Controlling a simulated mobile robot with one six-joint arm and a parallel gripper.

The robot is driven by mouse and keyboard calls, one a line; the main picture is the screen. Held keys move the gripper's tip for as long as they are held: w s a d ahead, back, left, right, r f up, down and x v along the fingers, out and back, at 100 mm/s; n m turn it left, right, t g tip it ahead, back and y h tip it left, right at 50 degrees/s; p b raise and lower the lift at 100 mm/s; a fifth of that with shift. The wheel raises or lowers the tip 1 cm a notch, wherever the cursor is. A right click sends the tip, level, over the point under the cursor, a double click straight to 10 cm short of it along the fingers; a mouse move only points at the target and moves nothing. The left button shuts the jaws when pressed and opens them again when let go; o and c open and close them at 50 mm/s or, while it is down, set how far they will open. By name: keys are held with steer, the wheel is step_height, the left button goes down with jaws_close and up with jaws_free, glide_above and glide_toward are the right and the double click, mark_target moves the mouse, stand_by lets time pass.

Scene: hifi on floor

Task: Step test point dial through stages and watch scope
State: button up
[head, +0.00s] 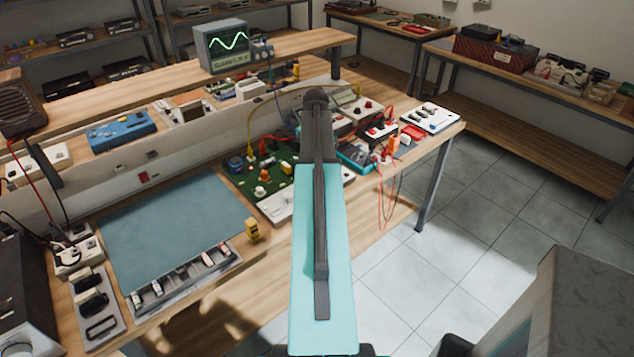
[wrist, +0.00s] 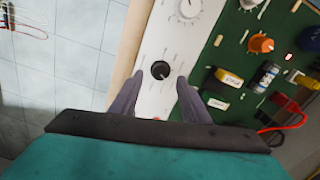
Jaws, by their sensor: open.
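In the wrist view a black dial knob (wrist: 160,70) with a pale pointer line sits on a white panel strip (wrist: 171,45) with printed scale marks. A second, pale knob (wrist: 190,8) is at the top of the strip. My gripper (wrist: 159,79) is open, its two grey fingers on either side of the black knob; I cannot tell whether they touch it. The scope (head: 228,45) on the upper shelf in the head view shows a green wave on its screen. The green circuit board (head: 243,183) lies on the bench; my arm hides the gripper and part of the board there.
A blue-grey mat (head: 170,225) lies left of the board. Red leads (head: 385,205) hang over the bench's right edge near several instruments. In the wrist view, components crowd the green board (wrist: 222,60) and a red lead (wrist: 290,122) loops at right. Tiled floor lies beyond the bench edge.

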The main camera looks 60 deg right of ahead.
steer(key=shift+f+b, duration=1)
steer(key=shift+f, duration=1)
steer(key=c, duration=1.1)
